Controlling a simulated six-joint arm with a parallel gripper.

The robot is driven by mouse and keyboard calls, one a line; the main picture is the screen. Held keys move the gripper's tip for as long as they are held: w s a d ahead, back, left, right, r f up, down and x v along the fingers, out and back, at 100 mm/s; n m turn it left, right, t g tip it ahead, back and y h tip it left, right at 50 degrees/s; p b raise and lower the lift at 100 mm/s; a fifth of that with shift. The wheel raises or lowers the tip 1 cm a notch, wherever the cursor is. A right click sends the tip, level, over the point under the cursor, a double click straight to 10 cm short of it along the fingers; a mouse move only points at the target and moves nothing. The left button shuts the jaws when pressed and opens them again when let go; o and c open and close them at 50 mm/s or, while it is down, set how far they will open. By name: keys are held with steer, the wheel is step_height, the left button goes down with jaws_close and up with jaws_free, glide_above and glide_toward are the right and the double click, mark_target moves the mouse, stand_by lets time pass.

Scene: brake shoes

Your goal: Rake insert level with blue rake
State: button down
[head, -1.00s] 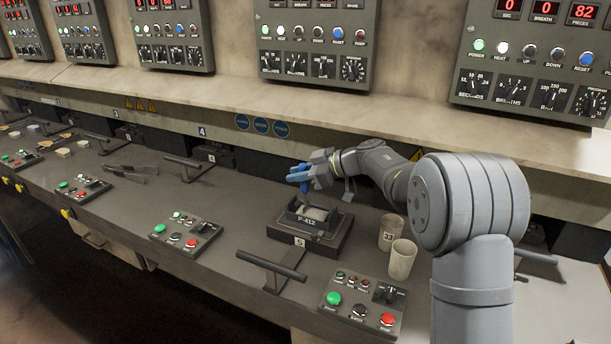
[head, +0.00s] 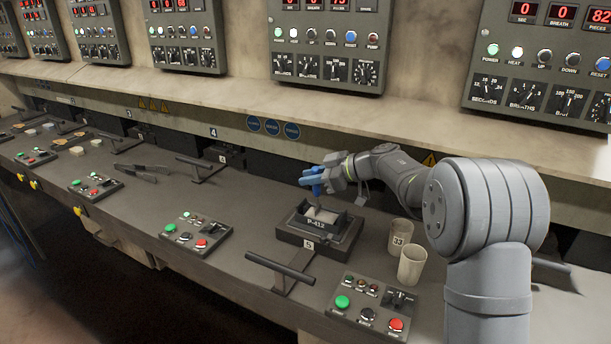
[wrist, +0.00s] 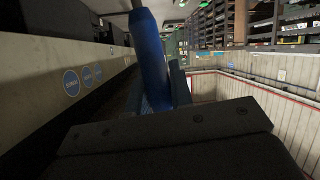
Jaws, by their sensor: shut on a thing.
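The rake also shows large in the wrist view (wrist: 150,60), rising from the gripper's dark body. The insert (head: 322,213), pale fill inside the mould, shows only in part. The mould sits on a dark base with label 5.
Two beige cups (head: 411,265) stand right of the mould. A button box (head: 370,308) and a T-handle (head: 281,268) are in front. Another button box (head: 196,232) lies to the left. The wall with control panels (head: 327,42) rises behind.

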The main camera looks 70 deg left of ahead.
steer(key=shift+w+d, duration=1.55)
steer(key=shift+d, duration=0.05)
steer(key=s+a, duration=0.4)
steer(key=a, duration=0.1)
steer(key=shift+s, duration=0.4)
steer(key=shift+r, duration=0.1)
steer(key=shift+d+r, duration=0.1)
steer(key=shift+r, duration=2.65)
